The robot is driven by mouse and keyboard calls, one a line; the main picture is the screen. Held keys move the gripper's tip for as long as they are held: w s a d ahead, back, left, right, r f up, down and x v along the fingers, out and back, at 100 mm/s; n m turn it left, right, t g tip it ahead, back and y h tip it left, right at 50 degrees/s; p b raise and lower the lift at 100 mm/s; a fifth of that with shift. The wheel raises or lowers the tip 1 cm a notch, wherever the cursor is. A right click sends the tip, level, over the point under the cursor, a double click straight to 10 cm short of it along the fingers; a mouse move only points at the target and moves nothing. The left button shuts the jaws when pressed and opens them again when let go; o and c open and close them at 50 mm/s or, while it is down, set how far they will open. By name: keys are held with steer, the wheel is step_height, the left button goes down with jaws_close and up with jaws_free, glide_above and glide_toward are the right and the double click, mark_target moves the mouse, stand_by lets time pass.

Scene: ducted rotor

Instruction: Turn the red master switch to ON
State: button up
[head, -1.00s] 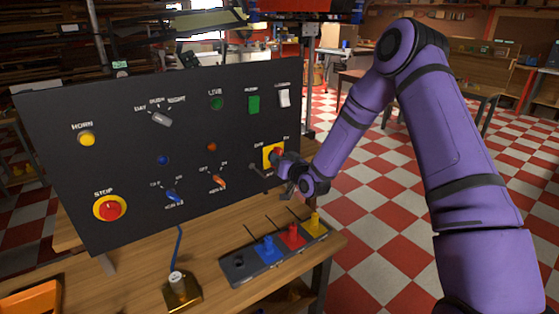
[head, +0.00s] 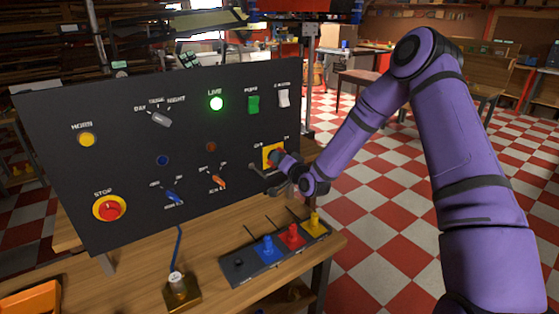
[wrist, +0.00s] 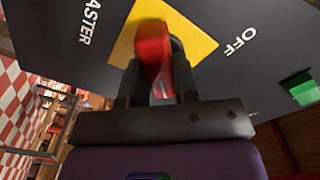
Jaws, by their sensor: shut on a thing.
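The red master switch (wrist: 153,58) sits on a yellow plate (wrist: 190,32) on the black panel, with OFF and part of MASTER printed beside it in the wrist view. My gripper (wrist: 156,70) is shut on the red handle, one dark finger on each side. In the head view my gripper (head: 284,165) reaches the yellow plate (head: 269,154) from the right and hides most of the switch. The LIVE lamp (head: 216,103) on the panel glows bright green. I cannot read the switch's exact angle in the head view.
A tray (head: 238,265) with blue, red and yellow pieces lies on the bench below my gripper.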

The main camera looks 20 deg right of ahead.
stand_by(0.3)
steer(key=o, duration=0.9)
steer(key=shift+s+d, duration=0.1)
steer(key=shift+s, duration=0.05)
steer(key=v, duration=1)
steer(key=shift+s, duration=0.3)
steer(key=shift+r, duration=0.1)
